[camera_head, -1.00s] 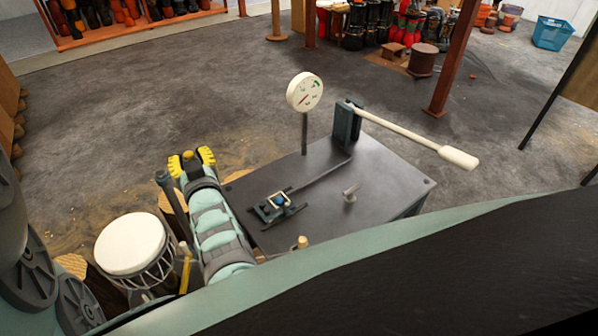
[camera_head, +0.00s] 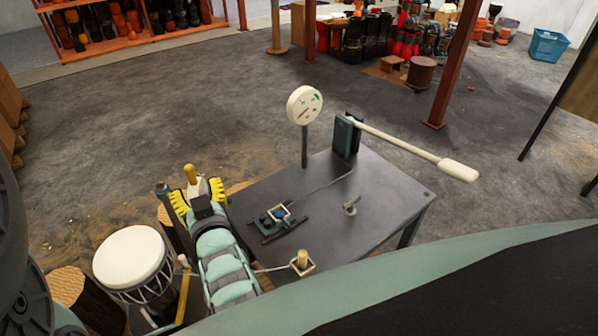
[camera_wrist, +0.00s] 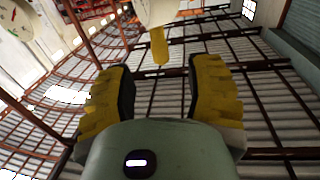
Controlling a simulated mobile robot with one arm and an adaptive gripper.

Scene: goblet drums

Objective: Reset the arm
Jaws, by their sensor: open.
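My gripper (camera_head: 198,195) points up and away at the left edge of the dark table. Its yellow fingers stand apart with nothing between them. In the wrist view the gripper (camera_wrist: 162,85) is also open, with a yellow peg-like piece (camera_wrist: 159,46) beyond the fingertips, below a cream-coloured object (camera_wrist: 156,12). My arm hides part of the table's left side.
The table (camera_head: 375,190) carries a dial gauge (camera_head: 304,105), a long white-handled lever (camera_head: 410,145), a small clamp-like fixture (camera_head: 278,218) and a wooden peg in a square holder (camera_head: 300,262). A white-headed drum (camera_head: 132,254) stands close left of my arm. Open floor lies behind.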

